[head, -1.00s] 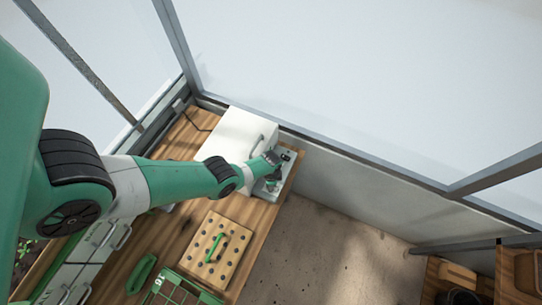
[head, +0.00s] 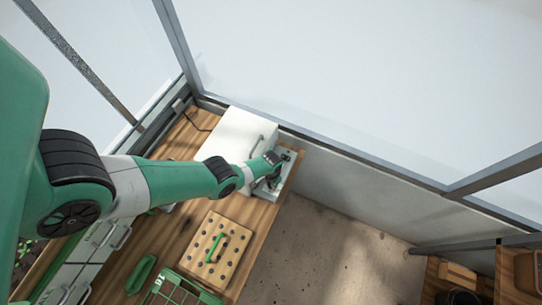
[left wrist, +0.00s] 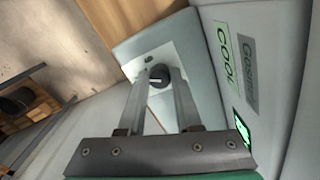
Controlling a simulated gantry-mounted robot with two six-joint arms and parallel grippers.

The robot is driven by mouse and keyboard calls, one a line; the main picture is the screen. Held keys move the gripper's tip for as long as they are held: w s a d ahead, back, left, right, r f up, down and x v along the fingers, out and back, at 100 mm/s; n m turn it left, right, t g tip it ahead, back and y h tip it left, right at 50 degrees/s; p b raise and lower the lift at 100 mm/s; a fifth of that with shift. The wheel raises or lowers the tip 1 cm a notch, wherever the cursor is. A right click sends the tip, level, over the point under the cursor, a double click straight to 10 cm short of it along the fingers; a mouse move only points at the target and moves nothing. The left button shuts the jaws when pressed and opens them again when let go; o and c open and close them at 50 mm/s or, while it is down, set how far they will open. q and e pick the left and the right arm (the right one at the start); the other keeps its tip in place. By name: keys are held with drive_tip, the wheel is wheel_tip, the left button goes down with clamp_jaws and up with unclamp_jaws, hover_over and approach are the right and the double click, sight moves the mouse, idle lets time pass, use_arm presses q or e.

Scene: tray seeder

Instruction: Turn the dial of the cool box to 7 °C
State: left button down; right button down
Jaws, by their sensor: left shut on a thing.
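The cool box (head: 243,133) is a white box at the back of the bench in the head view. In the left wrist view its pale front carries a green COOL label (left wrist: 226,56) and a lit green display (left wrist: 242,131), whose reading I cannot make out. The dial (left wrist: 159,82) is a small black knob with a light pointer mark on a pale plate. My left gripper (left wrist: 160,75) is shut on the dial, one finger on each side. In the head view my left wrist hides the dial. My right gripper is out of view.
A wooden board with holes and a green handle (head: 216,236) lies on the bench (head: 262,213) in front of the cool box. A green tray (head: 180,288) is nearer. The bench ends just right of the box, with floor beyond.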

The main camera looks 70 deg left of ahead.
use_arm(q)
drive_tip(key=shift+n, duration=0.5)
drive_tip(key=c, duration=0.6)
unclamp_jaws()
drive_tip(key=shift+r, duration=0.1)
